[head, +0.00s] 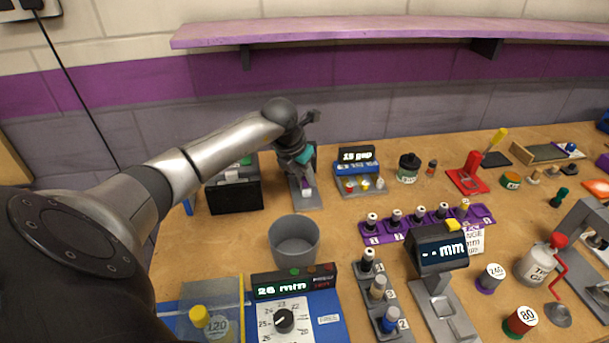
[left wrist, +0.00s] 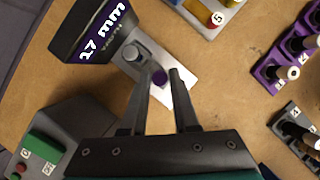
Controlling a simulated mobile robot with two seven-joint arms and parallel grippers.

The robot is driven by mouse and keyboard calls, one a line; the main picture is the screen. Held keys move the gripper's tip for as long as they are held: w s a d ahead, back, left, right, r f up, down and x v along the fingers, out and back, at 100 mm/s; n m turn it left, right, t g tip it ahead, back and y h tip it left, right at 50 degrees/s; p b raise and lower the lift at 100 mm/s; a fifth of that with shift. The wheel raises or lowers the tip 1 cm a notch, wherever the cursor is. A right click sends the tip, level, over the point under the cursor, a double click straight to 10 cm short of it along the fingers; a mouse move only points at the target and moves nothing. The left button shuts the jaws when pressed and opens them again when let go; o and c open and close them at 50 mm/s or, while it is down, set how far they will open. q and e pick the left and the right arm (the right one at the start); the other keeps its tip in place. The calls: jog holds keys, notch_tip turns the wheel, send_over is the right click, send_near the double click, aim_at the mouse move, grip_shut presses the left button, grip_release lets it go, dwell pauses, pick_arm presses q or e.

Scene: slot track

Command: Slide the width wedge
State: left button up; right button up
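In the left wrist view a dark display reading 27 mm (left wrist: 92,32) adjoins a pale metal plate (left wrist: 184,92). In the head view my left gripper (head: 304,180) is over the plate (head: 308,203) and hides most of the device. My right gripper is not in view.
A black box (head: 235,195) stands left of the plate and a grey bin (head: 294,241) in front. A unit with a gap display (head: 357,155) is to the right. A purple rack (head: 428,224) holds several pegs. A dial panel (head: 284,320) is at the front.

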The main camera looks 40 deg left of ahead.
pick_arm(q)
grip_shut()
dwell(1.0)
